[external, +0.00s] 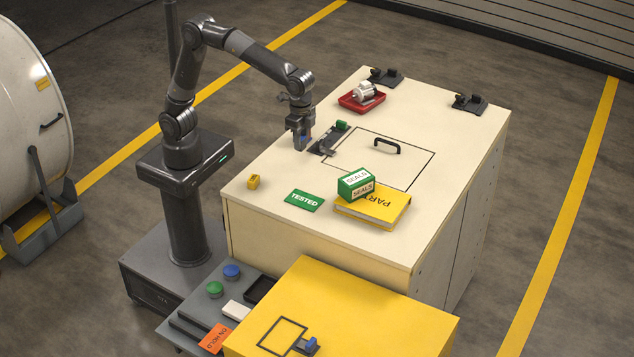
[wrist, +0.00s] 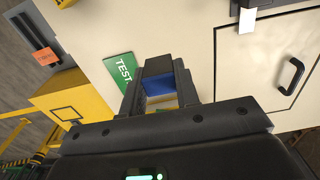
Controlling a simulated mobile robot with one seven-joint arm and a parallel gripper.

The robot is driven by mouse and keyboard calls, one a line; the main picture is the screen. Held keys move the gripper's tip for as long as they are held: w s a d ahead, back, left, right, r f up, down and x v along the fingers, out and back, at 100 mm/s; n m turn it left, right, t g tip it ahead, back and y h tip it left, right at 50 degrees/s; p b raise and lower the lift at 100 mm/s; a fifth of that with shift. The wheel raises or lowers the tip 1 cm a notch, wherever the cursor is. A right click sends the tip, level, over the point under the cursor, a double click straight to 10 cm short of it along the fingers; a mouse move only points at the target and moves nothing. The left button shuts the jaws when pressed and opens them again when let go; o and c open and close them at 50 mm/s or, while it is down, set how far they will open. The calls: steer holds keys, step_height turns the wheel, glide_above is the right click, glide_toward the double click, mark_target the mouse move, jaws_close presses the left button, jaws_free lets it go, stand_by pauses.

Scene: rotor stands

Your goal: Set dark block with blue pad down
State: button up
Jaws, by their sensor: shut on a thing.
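My gripper (external: 300,143) is above the left side of the cream cabinet top, pointing down. In the wrist view its two fingers (wrist: 162,98) are shut on the dark block with blue pad (wrist: 158,67). The block's dark top and blue face show between the fingertips; the fingers hide part of it. In the external view only a small bit of blue (external: 306,139) shows at the fingertips. I cannot tell whether the block touches the surface.
A green TESTED card (external: 304,200), small yellow block (external: 254,182), SEALS box (external: 355,182) on a yellow book (external: 385,208), and red tray (external: 361,102) share the cream top (external: 270,215). A yellow cabinet (external: 390,325) stands in front.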

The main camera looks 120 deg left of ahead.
step_height(320, 180, up, 5)
steer(key=shift+r, duration=0.1)
steer(key=s+d, duration=0.6)
steer(key=d, duration=0.6)
steer(key=s+d, duration=0.5)
steer(key=d, duration=0.6)
steer(key=s+d, duration=0.6)
steer(key=d, duration=0.6)
glide_above(241, 284)
step_height(241, 284, down, 41)
steer(key=shift+f, duration=2.05)
steer(key=shift+f, duration=0.1)
